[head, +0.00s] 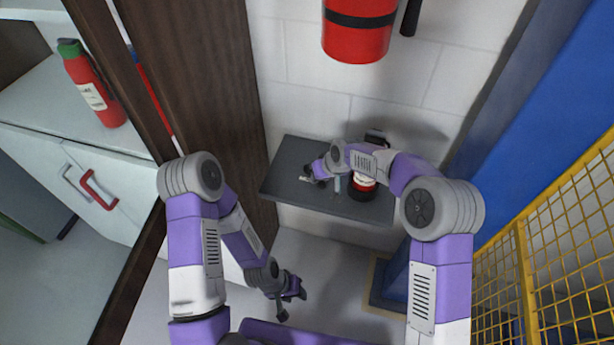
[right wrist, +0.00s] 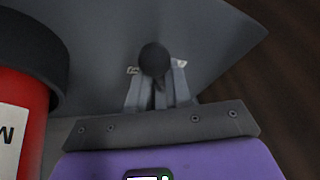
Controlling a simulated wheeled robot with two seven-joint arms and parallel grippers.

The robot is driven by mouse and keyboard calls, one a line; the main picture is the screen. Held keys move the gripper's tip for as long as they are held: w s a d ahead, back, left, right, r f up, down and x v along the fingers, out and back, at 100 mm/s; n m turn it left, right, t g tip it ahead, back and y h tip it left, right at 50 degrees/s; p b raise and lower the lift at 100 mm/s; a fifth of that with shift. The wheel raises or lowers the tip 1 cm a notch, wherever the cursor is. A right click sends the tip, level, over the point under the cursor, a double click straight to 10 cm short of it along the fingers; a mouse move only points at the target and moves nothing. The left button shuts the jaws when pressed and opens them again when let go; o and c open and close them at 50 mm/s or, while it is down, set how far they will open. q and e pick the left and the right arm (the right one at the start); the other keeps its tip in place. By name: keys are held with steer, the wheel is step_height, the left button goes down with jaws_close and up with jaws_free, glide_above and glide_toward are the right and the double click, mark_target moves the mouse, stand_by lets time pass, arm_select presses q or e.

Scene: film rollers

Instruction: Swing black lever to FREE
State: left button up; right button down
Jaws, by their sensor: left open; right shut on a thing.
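The black lever shows in the right wrist view as a round dark knob (right wrist: 155,58) on a short stem. My right gripper (right wrist: 158,85) is shut on it, one finger on each side of the stem below the knob. In the head view my right gripper (head: 314,174) is over the left part of the grey shelf (head: 290,184), and the lever is hard to make out there. Small pale tags lie on both sides of the knob; their lettering cannot be read. My left gripper (head: 290,290) is open and empty, low over the floor.
A red and black canister (head: 362,187) stands on the shelf, close beside my right gripper. A red extinguisher (head: 357,35) hangs on the wall above. A dark wooden post (head: 205,90) is left of the shelf; a yellow mesh fence (head: 550,250) is at right.

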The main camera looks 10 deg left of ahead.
steer(key=shift+s+d+f+n+g, duration=0.15)
steer(key=shift+d+f+n+g, duration=0.15)
steer(key=shift+f+n, duration=0.15)
steer(key=c, duration=1.1)
jaws_free()
steer(key=shift+d, duration=0.1)
steer(key=shift+o, duration=0.2)
steer(key=shift+r, duration=0.2)
steer(key=shift+r, duration=0.4)
step_height(320, 180, up, 9)
steer(key=p, duration=0.2)
steer(key=shift+p, duration=0.35)
steer(key=shift+r, duration=0.1)
steer(key=shift+c, duration=0.2)
